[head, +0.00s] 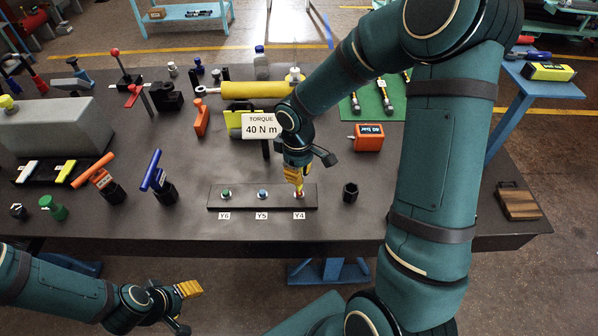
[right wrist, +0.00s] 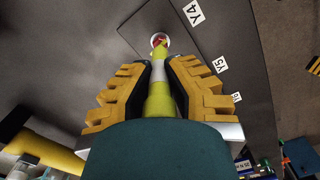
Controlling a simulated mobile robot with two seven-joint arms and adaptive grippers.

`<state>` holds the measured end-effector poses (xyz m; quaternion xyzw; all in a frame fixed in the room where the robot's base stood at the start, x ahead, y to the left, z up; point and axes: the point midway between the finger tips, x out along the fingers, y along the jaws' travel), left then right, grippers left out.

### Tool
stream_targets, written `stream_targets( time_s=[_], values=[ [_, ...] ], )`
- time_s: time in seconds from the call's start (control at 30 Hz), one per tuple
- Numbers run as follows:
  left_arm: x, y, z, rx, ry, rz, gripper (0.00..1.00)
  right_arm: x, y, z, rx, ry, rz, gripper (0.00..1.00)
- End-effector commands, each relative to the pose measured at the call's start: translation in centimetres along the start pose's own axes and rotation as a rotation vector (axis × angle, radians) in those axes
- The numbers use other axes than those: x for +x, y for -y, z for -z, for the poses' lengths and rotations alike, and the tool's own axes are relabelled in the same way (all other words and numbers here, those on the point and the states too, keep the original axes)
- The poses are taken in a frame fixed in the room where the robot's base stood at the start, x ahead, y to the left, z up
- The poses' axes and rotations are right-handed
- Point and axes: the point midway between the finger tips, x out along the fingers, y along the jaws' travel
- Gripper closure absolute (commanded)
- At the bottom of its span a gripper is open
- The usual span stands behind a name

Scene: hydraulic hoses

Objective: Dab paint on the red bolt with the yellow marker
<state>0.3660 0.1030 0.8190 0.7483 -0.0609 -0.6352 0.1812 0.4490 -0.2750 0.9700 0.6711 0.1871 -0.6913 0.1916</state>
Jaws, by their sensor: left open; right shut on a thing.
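The red bolt (head: 299,194) is the right one of three on a dark strip (head: 240,206), above the label Y4 (head: 299,216). My right gripper (head: 297,178) is right above it, shut on the yellow marker. In the right wrist view the yellow marker (right wrist: 159,104), with a white band, is between the yellow fingers and points at the red bolt (right wrist: 159,41). The tip overlaps the bolt head there; I cannot tell whether they touch. My left gripper (head: 190,289) is open and empty, low at the left, in front of the table edge.
A green bolt (head: 226,194) and a blue bolt (head: 262,194) sit left of it on the strip. A black socket (head: 350,192) stands to the right. Blue (head: 153,172) and orange (head: 92,171) T-handles stand left. The torque sign (head: 262,126) is behind.

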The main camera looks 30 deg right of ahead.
Motion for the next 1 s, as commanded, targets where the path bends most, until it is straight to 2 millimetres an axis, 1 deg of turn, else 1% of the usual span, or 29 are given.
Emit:
stream_targets(
  time_s=[1.0],
  values=[
    [-4.0,-1.5,0.6,0.000,0.000,0.000,0.44,-5.6,0.0,-0.1,0.000,0.000,-0.001,1.00]
  ],
)
